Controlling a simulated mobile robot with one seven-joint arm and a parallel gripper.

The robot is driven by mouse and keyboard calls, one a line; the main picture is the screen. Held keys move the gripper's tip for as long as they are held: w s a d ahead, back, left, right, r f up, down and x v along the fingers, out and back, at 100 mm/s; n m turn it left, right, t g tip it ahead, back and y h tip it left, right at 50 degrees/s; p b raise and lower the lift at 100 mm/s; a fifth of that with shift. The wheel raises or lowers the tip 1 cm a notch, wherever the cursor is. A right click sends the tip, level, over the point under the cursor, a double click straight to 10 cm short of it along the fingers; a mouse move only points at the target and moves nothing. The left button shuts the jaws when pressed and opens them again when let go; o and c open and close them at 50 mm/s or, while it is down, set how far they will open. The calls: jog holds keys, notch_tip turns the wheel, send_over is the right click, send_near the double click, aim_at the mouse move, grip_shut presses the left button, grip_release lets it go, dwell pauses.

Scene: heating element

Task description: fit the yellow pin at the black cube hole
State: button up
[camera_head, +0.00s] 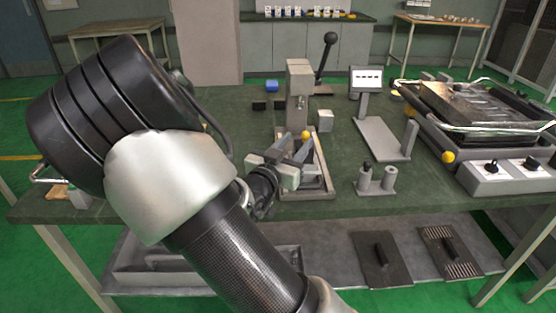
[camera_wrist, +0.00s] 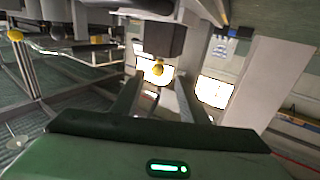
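A yellow ball-shaped end, which looks like the yellow pin (camera_head: 305,135), shows at the press in the middle of the table. It also shows in the wrist view (camera_wrist: 157,69), in front of the lower part of a dark block (camera_wrist: 163,38). I cannot tell whether they touch, and no hole shows. My gripper (camera_head: 292,153) is at the press base, with its fingertips close to the yellow end. In the wrist view its two fingers (camera_wrist: 158,88) stand apart, with visible gaps beside the yellow end. Small black blocks (camera_head: 259,106) lie behind, left of the press.
The grey press (camera_head: 300,80) with its black-knobbed lever (camera_head: 328,50) stands close above my gripper. A blue cylinder (camera_head: 272,86) lies behind. A stand with a panel (camera_head: 367,80), a small grey fixture (camera_head: 376,180) and a heating machine (camera_head: 480,120) with yellow knobs are to the right.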

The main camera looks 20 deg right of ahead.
jog(key=p+v, duration=0.2)
jog(key=v, duration=1)
jog(key=shift+w, duration=0.1)
jog(key=w+a+f+y, duration=0.1)
jog(key=w+f+g+y, duration=0.1)
jog(key=y, duration=0.1)
jog(key=w+a+f+y, duration=0.1)
jog(key=y, duration=0.1)
jog(key=shift+a+f, duration=0.3)
jog(key=a+y, duration=0.2)
jog(key=a+g+y, duration=0.1)
jog(key=shift+w+n, duration=0.35)
jog(key=shift+n, duration=0.05)
jog(key=s+a+r+n+g+y, duration=0.2)
jog(key=s+a+r+n+y, duration=0.4)
jog(key=r+y, duration=0.25)
jog(key=s+d+r+n+g+h, duration=0.15)
jog(key=s+d, duration=0.25)
jog(key=s, duration=0.5)
jog(key=s+d+r+n+g+h, duration=0.1)
jog(key=s+d+r+h, duration=0.2)
jog(key=s, duration=0.5)
notch_tip(320, 180, up, 23)
jog(key=y+p, duration=0.1)
jog(key=p, duration=2.2)
jog(key=shift+d, duration=0.4)
